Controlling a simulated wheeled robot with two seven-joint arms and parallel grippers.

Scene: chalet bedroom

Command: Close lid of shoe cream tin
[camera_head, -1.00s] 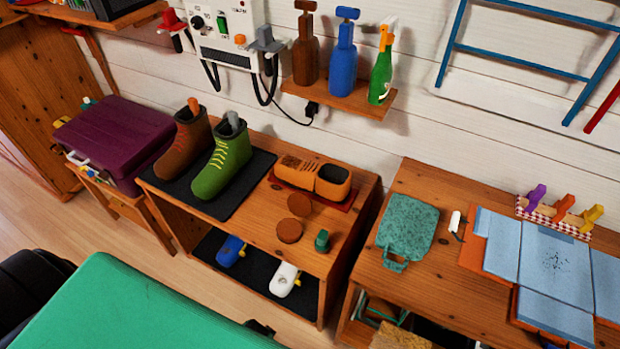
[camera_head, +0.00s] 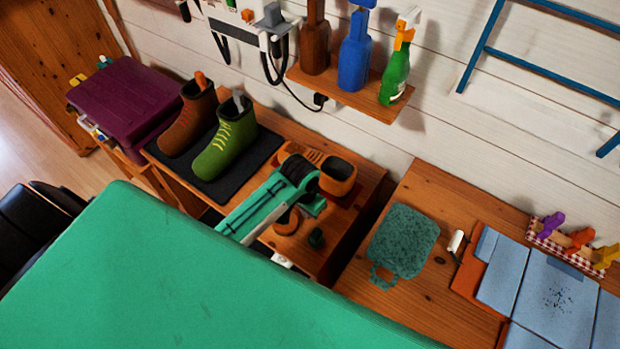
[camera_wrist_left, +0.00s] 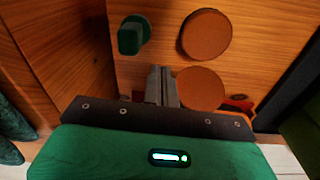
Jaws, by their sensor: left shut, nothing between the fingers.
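Two round brown discs, the parts of the shoe cream tin, lie on the wooden cabinet. The front disc (camera_head: 288,221) shows beside my arm in the head view, and in the left wrist view (camera_wrist_left: 206,35). The back disc (camera_wrist_left: 200,88) shows in the wrist view and is hidden by my left gripper in the head view. I cannot tell which is the lid. My left gripper (camera_head: 314,207) is shut and empty, pointing down over the cabinet. In the wrist view its fingers (camera_wrist_left: 162,84) appear just beside the back disc; contact is unclear. My right gripper is out of view.
A small dark green object (camera_head: 316,238) stands near the discs. Orange shoes (camera_head: 339,174) are behind my gripper, partly hidden. Brown (camera_head: 187,119) and green boots (camera_head: 228,140) stand on a dark mat to the left. A shelf with bottles (camera_head: 345,92) hangs above.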

